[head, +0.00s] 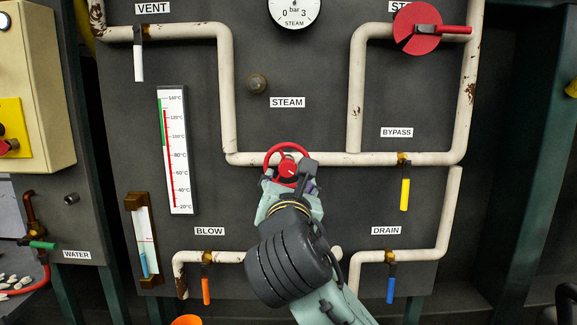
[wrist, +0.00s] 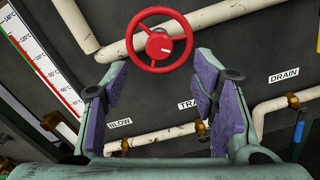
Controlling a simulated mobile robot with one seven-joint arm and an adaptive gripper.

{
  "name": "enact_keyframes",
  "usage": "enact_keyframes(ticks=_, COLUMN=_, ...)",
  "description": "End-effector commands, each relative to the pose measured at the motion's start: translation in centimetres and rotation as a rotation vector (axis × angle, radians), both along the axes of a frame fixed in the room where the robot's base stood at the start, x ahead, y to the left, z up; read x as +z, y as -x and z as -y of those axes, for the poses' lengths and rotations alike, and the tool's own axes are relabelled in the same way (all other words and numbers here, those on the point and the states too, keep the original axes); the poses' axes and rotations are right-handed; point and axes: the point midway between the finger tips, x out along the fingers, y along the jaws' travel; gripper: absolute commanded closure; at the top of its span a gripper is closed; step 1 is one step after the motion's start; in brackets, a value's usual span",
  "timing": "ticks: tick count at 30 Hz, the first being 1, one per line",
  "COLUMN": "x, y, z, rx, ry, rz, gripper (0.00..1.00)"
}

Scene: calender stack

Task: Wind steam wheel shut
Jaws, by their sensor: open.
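The red steam wheel (head: 271,154) sits on the white pipe below the STEAM label (head: 287,102). It has spokes and a red hub with a white mark. In the wrist view the wheel (wrist: 160,12) shows whole, at the top centre beyond the fingertips. My gripper (head: 289,184) is in front of the wheel's lower part and hides some of it in the head view. In the wrist view my gripper (wrist: 160,80) is open, with purple-padded fingers apart and nothing between them.
A red disc with a red handle (head: 455,30) is at the upper right. Valves with yellow (head: 405,194), blue (head: 390,290), orange (head: 206,291) and white (head: 138,64) handles sit on surrounding pipes. A thermometer (head: 176,150) and sight glass are at left; a gauge (head: 294,10) is above.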

Motion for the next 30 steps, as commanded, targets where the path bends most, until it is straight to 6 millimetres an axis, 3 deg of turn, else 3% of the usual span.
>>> enact_keyframes(ticks=6, x=0.1, y=-4.3, z=-0.1, rx=0.002, ry=-0.004, rz=-0.005, gripper=0.47)
enact_keyframes(ticks=13, x=0.1, y=-7.8, z=-0.1, rx=0.003, ry=-0.003, rz=-0.002, gripper=0.47)
enact_keyframes(ticks=26, x=0.0, y=-8.9, z=-0.1, rx=0.003, ry=-0.003, rz=0.001, gripper=0.47)
enact_keyframes(ticks=30, x=0.0, y=-8.9, z=-0.1, rx=0.003, ry=-0.003, rz=0.001, gripper=0.56)
